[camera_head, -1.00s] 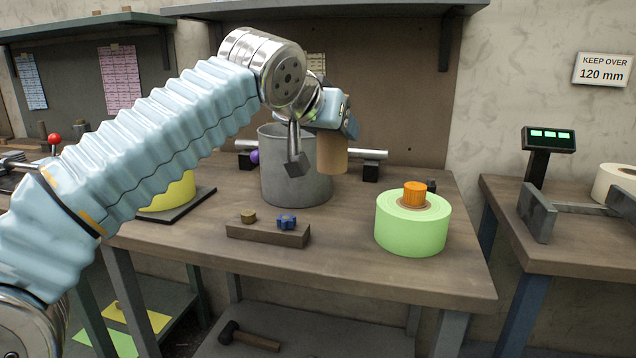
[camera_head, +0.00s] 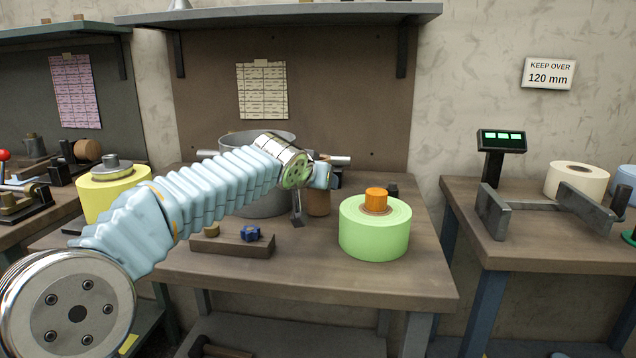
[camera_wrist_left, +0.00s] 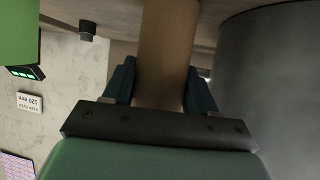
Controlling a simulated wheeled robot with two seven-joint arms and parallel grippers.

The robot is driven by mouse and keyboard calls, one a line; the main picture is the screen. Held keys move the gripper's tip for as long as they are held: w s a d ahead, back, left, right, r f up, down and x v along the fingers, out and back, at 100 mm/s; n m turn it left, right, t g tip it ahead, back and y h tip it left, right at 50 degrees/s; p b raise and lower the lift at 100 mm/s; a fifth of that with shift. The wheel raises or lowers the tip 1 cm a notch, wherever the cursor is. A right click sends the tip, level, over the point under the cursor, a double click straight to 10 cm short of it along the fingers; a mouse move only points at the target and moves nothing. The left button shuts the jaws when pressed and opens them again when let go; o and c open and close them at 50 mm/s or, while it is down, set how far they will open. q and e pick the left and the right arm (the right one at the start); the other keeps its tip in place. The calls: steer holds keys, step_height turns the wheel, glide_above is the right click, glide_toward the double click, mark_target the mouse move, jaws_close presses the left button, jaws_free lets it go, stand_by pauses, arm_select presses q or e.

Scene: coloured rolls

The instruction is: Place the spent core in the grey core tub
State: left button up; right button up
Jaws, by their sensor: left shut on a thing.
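The spent core is a plain brown cardboard tube (camera_head: 318,204). My left gripper (camera_head: 322,184) is shut on it, low over the bench just right of the grey core tub (camera_head: 265,205). In the left wrist view the core (camera_wrist_left: 165,45) stands between the two fingers (camera_wrist_left: 160,88), and the tub wall (camera_wrist_left: 275,80) is close on the right. I cannot tell whether the core's lower end touches the bench. The tub is open-topped, its rim partly behind my left arm; its inside is hidden. My right gripper is out of view.
A green roll (camera_head: 372,236) with an orange plug (camera_head: 376,198) stands right of the core. A wooden block (camera_head: 230,245) with a blue knob (camera_head: 251,233) lies in front of the tub. The bench's front right is clear.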

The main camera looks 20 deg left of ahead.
arm_select(q)
steer(key=shift+f, duration=0.1)
steer(key=shift+f, duration=0.1)
steer(key=o, duration=1.1)
steer(key=shift+c, duration=0.2)
